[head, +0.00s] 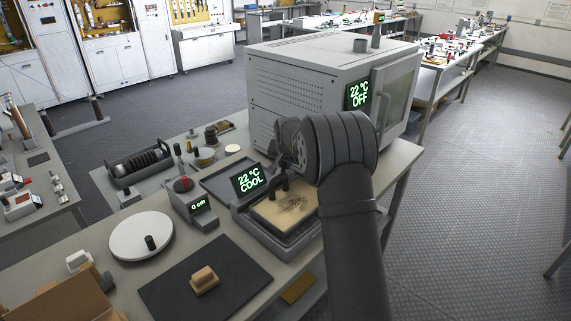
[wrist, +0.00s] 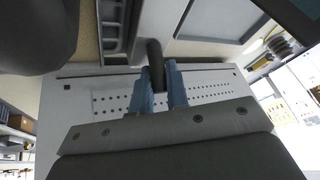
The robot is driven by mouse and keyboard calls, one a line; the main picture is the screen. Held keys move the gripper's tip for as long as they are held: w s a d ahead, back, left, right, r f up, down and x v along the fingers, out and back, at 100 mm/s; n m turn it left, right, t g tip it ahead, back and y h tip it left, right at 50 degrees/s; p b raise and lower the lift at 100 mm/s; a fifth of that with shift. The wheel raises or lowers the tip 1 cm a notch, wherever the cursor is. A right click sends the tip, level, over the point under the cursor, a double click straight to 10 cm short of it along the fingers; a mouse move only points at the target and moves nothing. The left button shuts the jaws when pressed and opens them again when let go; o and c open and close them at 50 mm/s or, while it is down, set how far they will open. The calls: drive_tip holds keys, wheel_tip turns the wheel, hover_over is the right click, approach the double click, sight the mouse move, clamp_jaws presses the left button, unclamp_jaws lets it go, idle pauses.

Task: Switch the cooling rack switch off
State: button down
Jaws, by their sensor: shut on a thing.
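The cooling rack (head: 244,222) stands on the bench in the head view, with a sand-coloured plate in its grey frame. Its display (head: 250,179) reads 22 °C COOL in green. My gripper (wrist: 158,68) has two blue fingers in the wrist view, closed around a dark upright rod (wrist: 154,50). The rod looks like a switch lever; its base is not clear.
A small meter (head: 200,205) reading 0 cm, a round white disc (head: 141,236) and a dark mat (head: 172,295) with a wooden block lie left of the rack.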

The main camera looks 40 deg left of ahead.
idle(0.3)
drive_tip(key=c, duration=1.4)
unclamp_jaws()
drive_tip(key=shift+r, duration=0.15)
drive_tip(key=v, duration=1.7)
drive_tip(key=shift+s, duration=0.35)
drive_tip(key=shift+w+d, duration=0.1)
